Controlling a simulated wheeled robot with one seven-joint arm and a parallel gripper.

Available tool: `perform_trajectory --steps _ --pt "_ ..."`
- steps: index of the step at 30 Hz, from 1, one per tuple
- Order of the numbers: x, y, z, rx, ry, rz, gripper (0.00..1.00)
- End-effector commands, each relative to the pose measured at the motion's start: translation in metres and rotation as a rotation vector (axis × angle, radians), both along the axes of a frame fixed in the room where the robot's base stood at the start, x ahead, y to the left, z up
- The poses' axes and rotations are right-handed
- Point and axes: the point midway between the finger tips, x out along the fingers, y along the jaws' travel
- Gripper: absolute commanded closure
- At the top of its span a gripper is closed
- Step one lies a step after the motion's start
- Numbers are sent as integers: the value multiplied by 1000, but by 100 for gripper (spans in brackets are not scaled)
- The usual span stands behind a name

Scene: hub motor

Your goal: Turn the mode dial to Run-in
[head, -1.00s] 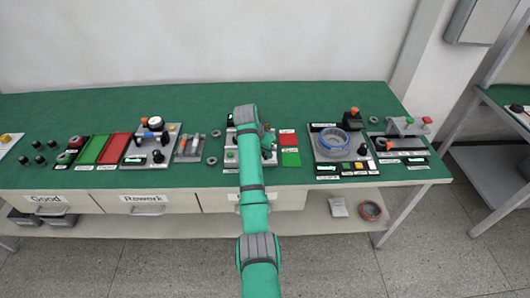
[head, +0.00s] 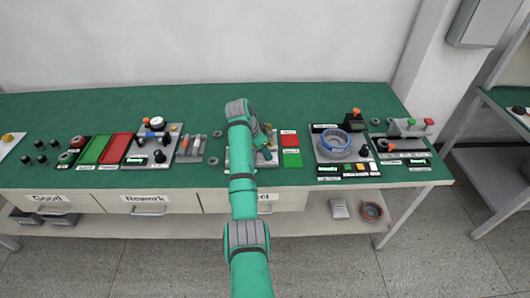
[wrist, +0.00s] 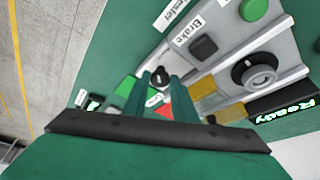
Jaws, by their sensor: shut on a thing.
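The mode dial, a small black knob with a white mark (wrist: 159,75), shows between my fingertips in the wrist view. My gripper (wrist: 160,82) has one green finger on each side of the knob and is shut on it. A white label lies just beside it, too small to read, with green and red patches close by. In the head view my gripper (head: 268,155) is low over the middle station, and my arm hides the knob and much of that station.
In the wrist view, a grey fixture labelled Brake tester (wrist: 222,58) carries a larger black dial (wrist: 257,74), a green button (wrist: 253,9) and a display reading Ready (wrist: 292,112). In the head view, red (head: 289,141) and green (head: 292,159) pads lie right of my gripper.

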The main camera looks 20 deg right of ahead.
Motion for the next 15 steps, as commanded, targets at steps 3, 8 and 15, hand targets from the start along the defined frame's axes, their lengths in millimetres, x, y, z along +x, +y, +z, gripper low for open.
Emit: perform_trajectory --steps 3,8,15 --pt "0 -1 0 -1 -1 -2 98" --pt "0 -1 0 -1 -1 -1 61" --pt "0 -1 0 -1 -1 0 57"
